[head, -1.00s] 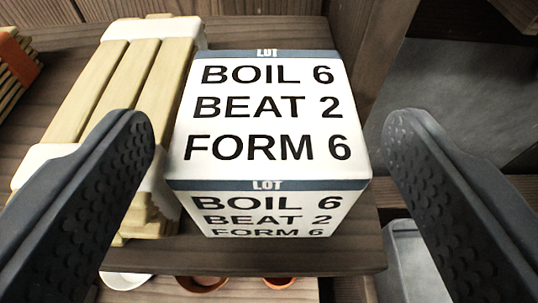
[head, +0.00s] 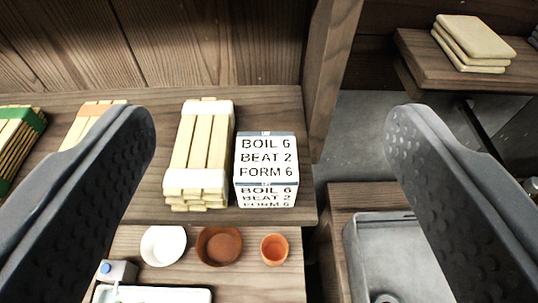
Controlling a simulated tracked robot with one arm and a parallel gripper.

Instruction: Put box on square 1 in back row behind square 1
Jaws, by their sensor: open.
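The box (head: 266,158) is white with blue-grey bands and black print reading BOIL 6, BEAT 2, FORM 6. It stands upright at the right end of a wooden shelf (head: 150,211), beside a bundle of pale slats. My gripper (head: 270,125) is open and empty. Its two dark, dimpled fingers stand wide to either side in the near foreground, apart from the box. I cannot make out any square 1 or back row markings in this view.
The slat bundle with white bands (head: 203,150) touches or nearly touches the box's left. More bundles lie further left. A wooden post (head: 330,70) rises behind right. Below are a white bowl (head: 163,245), brown bowl (head: 219,245), orange cup (head: 274,249) and grey sink (head: 395,250). Tiles (head: 473,42) lie upper right.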

